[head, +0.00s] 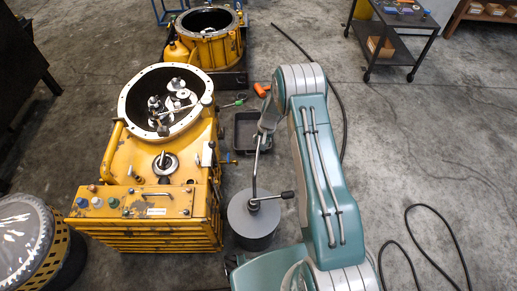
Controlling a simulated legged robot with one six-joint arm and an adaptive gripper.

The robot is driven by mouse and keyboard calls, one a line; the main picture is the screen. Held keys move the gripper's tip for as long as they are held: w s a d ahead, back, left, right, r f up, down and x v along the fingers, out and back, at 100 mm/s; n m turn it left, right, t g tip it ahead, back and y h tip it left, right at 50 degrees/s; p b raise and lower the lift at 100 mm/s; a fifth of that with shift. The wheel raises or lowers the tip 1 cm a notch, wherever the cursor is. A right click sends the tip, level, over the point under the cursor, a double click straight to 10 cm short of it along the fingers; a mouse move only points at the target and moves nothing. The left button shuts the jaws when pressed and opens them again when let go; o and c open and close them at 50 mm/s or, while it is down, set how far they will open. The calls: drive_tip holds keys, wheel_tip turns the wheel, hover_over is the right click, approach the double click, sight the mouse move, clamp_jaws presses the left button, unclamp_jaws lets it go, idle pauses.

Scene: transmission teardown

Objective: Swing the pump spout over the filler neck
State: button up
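The pump is a grey drum (252,222) with a thin upright pipe and a black-knobbed side handle (287,195). It stands on the floor right of the yellow transmission housing (190,236). Its spout (257,152) rises toward the end of my arm, its top partly hidden there. A short round neck (165,163) on the housing's top, in front of the large open bore, looks like the filler neck. The spout is to its right, not above it. My gripper (267,122) is by the spout's upper end; its fingers are too small and covered to read, and contact is unclear.
A black tray (245,133) lies behind the pump, near an orange tool (262,90). Gears and shafts show in the housing's open bore (172,100). A second yellow housing (205,45) stands behind. Black hoses cross the floor at right. A cart (395,40) stands back right.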

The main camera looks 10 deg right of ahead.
drive_tip(key=f, duration=0.3)
drive_tip(key=a+f, duration=0.1)
drive_tip(key=f, duration=0.1)
drive_tip(key=shift+w+f, duration=0.2)
drive_tip(key=shift+f, duration=0.05)
clamp_jaws()
